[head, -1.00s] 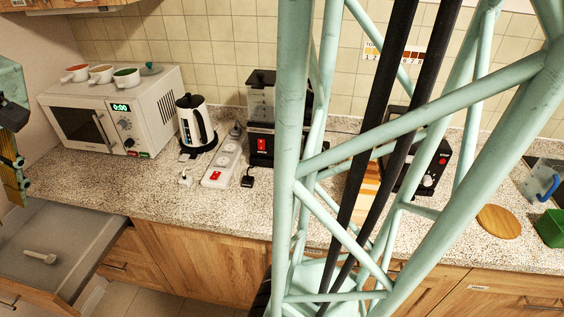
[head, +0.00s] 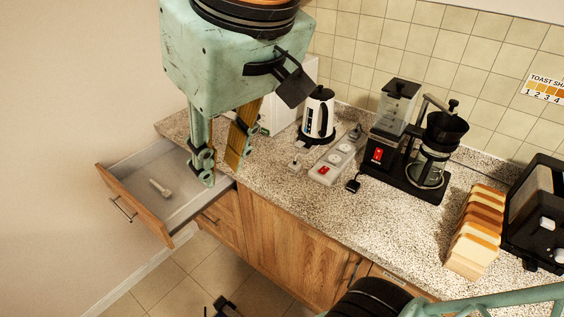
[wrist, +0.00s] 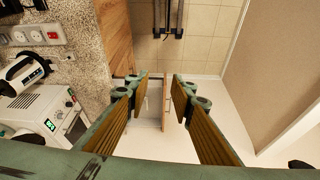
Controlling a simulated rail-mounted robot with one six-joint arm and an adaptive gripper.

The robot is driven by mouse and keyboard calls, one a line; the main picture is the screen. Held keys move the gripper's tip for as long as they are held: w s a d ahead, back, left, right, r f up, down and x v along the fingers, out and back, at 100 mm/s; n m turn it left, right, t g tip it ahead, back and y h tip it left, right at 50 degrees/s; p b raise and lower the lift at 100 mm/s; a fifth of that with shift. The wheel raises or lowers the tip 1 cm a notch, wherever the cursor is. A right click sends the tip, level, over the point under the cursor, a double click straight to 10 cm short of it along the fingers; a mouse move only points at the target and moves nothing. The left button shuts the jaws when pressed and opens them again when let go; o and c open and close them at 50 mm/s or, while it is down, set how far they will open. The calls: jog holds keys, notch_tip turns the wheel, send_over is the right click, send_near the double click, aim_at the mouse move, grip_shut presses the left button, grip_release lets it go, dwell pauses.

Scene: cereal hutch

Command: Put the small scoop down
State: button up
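A small pale scoop (head: 160,188) lies in the open drawer (head: 128,163) at the left in the head view, near the middle of the drawer floor. My gripper (head: 222,165) hangs with its fingers pointing down, to the right of the scoop in the head view. Its two fingers are apart and nothing is held between them. In the wrist view the open fingers (wrist: 158,88) frame the drawer front (wrist: 167,105) below.
The counter (head: 290,205) holds a kettle (head: 318,115), a power strip (head: 338,160), a coffee maker (head: 405,150), sliced bread (head: 475,232) and a toaster (head: 540,215). A microwave (wrist: 40,115) shows in the wrist view. The floor (head: 185,275) before the cabinets looks mostly clear.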

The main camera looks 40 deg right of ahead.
jog(key=s+f, duration=0.1)
jog(key=s, duration=0.5)
jog(key=shift+d+f, duration=0.25)
jog(key=shift+d, duration=0.2)
jog(key=shift+w+d+m, duration=0.1)
jog(key=shift+d+m, duration=0.05)
jog(key=shift+m, duration=0.15)
